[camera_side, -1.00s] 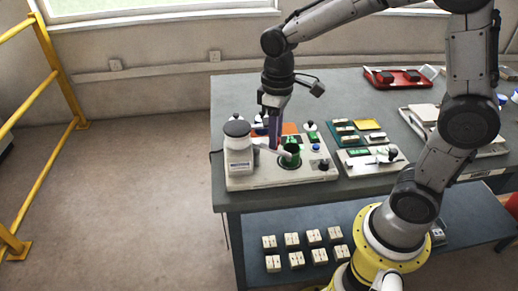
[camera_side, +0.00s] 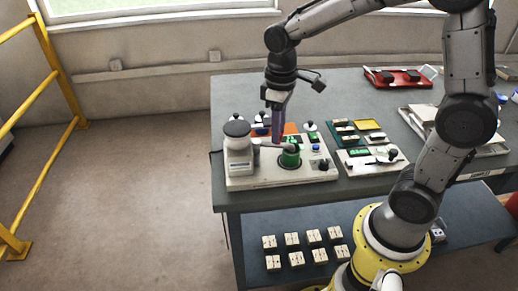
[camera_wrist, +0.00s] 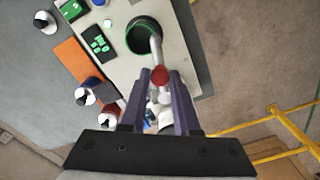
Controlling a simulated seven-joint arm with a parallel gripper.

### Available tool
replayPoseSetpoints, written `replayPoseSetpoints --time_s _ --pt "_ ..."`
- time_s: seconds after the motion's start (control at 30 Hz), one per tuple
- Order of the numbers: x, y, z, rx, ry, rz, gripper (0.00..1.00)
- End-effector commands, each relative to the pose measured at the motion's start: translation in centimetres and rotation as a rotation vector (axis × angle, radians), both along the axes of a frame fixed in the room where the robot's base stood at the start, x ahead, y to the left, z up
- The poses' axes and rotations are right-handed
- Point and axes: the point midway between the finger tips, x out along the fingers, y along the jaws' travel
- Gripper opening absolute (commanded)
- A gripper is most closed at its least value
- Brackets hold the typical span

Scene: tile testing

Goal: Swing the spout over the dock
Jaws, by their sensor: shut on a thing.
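The spout (camera_wrist: 156,52) is a thin grey curved tube with a red grip (camera_wrist: 160,76) on it. My gripper (camera_wrist: 165,74) is shut on the spout at the red grip, with its purple fingers on either side; my gripper (camera_side: 277,141) also shows in the side view, pointing down at the station. In the wrist view the spout's far end reaches over the dock (camera_wrist: 131,41), which shows as a green ring with a dark inside. The exact centring cannot be told.
Trays of tiles (camera_side: 372,160) stand to the right.

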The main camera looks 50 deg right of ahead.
Motion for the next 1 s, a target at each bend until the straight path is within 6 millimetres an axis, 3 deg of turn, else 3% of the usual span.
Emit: replayPoseSetpoints --time_s 1.0 --pt "1.0 -1.3 0.0 -0.002 -0.003 -0.001 0.00"
